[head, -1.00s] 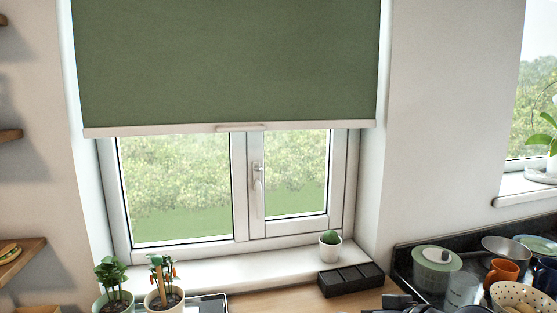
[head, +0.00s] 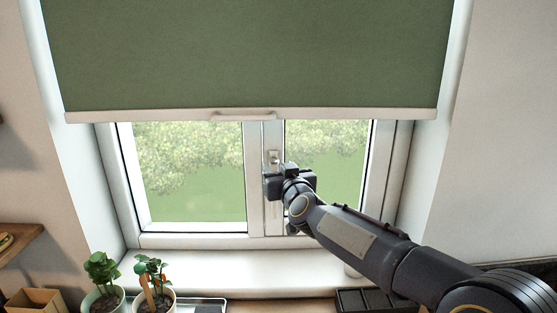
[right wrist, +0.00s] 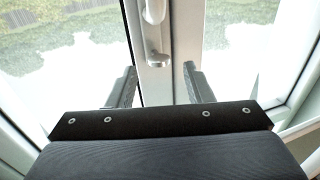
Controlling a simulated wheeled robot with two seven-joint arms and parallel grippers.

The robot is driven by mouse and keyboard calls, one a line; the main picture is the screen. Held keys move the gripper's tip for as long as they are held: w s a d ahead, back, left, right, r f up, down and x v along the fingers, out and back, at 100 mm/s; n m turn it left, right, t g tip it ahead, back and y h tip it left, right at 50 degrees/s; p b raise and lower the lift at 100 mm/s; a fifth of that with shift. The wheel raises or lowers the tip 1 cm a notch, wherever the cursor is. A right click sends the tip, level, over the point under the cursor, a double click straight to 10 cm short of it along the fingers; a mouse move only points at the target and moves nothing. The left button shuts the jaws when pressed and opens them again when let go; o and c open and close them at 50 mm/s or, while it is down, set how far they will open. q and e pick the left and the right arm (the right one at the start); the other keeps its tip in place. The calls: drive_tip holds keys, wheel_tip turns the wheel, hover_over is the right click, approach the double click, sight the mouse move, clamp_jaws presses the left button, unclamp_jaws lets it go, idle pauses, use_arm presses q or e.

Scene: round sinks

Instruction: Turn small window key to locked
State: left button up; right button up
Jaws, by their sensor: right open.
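In the head view the white window handle's base plate (head: 273,157) shows on the frame post between the two panes, just above my right gripper (head: 272,186). The gripper and wrist hide the parts below it. In the right wrist view the lock plate (right wrist: 157,60) lies between the fingertips of my open right gripper (right wrist: 160,72), with free space on both sides. A small silvery piece sits on the plate, but I cannot tell whether it is the key or how it is turned. The white handle grip (right wrist: 153,10) is cut off at the top. My left gripper is not in view.
A green roller blind (head: 245,55) covers the upper window; its bottom rail (head: 150,115) hangs above the gripper. Potted plants (head: 103,272) stand at the lower left near the sill (head: 225,270). A black divided box (head: 365,300) is partly behind my right arm.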

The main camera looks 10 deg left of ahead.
sight(274, 160)
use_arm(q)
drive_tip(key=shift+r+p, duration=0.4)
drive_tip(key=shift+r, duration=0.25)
use_arm(e)
drive_tip(key=shift+x, duration=1.45)
drive_tip(key=c, duration=1)
use_arm(q)
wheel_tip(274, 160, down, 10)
drive_tip(key=b, duration=0.9)
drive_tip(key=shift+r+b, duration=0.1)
drive_tip(key=shift+b, duration=0.25)
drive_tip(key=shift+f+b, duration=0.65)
drive_tip(key=shift+b, duration=0.05)
use_arm(e)
drive_tip(key=m+t+h, duration=0.1)
drive_tip(key=m, duration=0.6)
drive_tip(key=m+t+h, duration=0.1)
drive_tip(key=m+t, duration=0.1)
drive_tip(key=m, duration=0.5)
drive_tip(key=m+t+h, duration=0.1)
drive_tip(key=m, duration=0.6)
drive_tip(key=shift+s+a+f+t, duration=0.1)
drive_tip(key=shift+a+f+t, duration=0.15)
drive_tip(key=shift+f+t, duration=0.15)
